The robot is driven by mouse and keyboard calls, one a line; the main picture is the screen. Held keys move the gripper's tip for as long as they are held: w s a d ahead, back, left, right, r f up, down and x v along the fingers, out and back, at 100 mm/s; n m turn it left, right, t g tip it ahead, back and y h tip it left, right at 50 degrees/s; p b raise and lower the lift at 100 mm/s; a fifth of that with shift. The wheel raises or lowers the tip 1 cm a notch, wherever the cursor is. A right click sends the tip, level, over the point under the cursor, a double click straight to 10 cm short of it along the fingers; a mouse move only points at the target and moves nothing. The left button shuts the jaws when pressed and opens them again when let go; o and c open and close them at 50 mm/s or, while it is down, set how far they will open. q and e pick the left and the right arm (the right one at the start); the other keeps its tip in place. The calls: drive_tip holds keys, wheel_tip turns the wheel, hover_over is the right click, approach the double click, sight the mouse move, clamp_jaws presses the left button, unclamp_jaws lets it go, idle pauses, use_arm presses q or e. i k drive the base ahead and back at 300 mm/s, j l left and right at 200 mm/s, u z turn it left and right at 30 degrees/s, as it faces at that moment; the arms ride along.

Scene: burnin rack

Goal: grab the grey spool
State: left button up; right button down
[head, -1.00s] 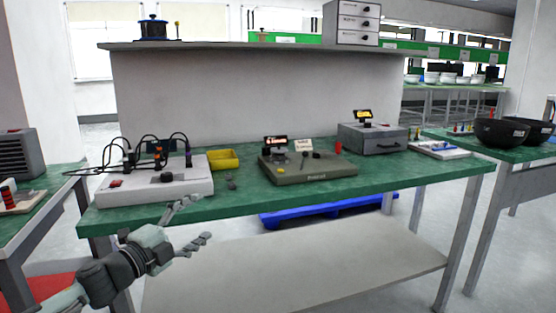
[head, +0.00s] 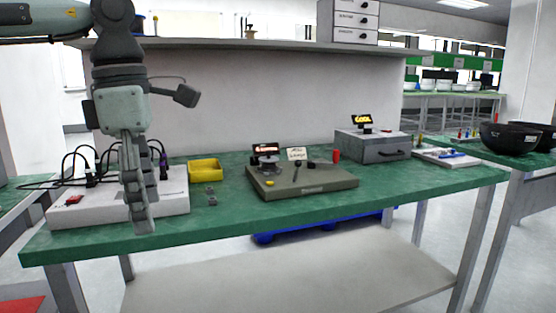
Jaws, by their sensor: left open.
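A small dark grey round piece (head: 268,162), which may be the grey spool, sits on the left part of the olive-grey device (head: 318,181) in the middle of the green bench. It is too small to be sure. My left gripper (head: 146,205) hangs fingers-down in front of the white box at the bench's left end. It is open, holds nothing I can see, and is well left of the device. Its fingers hide part of the white box. My right gripper is not in view.
The white box (head: 90,208) has black cables. A yellow tray (head: 205,170) and small grey pieces (head: 211,197) lie between it and the device. A grey box with a display (head: 372,146) stands to the right. A shelf (head: 290,47) overhangs the back. The front bench strip is clear.

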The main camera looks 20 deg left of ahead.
sight(269, 162)
drive_tip(key=i, duration=1.55)
